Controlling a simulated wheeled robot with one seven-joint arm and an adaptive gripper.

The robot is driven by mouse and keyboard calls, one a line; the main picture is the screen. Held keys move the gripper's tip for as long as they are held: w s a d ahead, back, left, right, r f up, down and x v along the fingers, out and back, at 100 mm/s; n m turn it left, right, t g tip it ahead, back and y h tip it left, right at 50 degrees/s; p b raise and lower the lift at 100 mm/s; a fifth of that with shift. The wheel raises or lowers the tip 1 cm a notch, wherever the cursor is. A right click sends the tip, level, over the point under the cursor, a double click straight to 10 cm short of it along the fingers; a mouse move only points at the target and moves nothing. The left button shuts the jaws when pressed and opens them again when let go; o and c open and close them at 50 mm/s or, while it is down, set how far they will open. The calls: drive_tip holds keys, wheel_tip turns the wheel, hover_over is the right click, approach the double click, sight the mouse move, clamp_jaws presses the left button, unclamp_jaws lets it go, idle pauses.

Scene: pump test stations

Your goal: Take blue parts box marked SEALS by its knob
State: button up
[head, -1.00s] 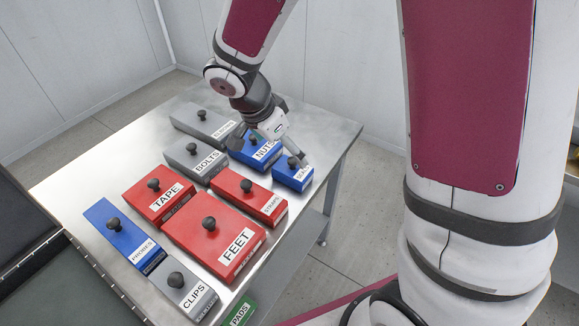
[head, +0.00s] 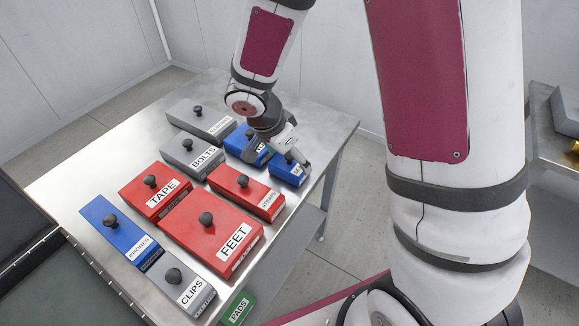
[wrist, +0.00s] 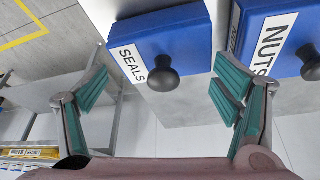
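The blue SEALS box (head: 285,174) lies at the right edge of the metal table, partly covered by my gripper (head: 296,157). In the wrist view the SEALS box (wrist: 168,36) is at the top, with its white label on the left and its round black knob (wrist: 163,74) facing me. My gripper (wrist: 161,82) is open there, with green-padded fingers spread to the left and right of the knob. The knob appears between the fingers, and neither finger visibly touches it.
The blue NUTS box (wrist: 262,30) with its own knob is close on the right in the wrist view. Red FEET (head: 195,235), STRAPS (head: 241,200) and TAPE (head: 142,194) boxes, plus grey BOLTS (head: 180,154), share the table (head: 75,175). Another table stands at far right.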

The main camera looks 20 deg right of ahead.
drive_tip(key=shift+s, duration=0.1)
drive_tip(key=c, duration=1.4)
drive_tip(key=shift+s, duration=0.1)
clamp_jaws()
drive_tip(key=shift+f, duration=0.1)
drive_tip(key=shift+s, duration=0.1)
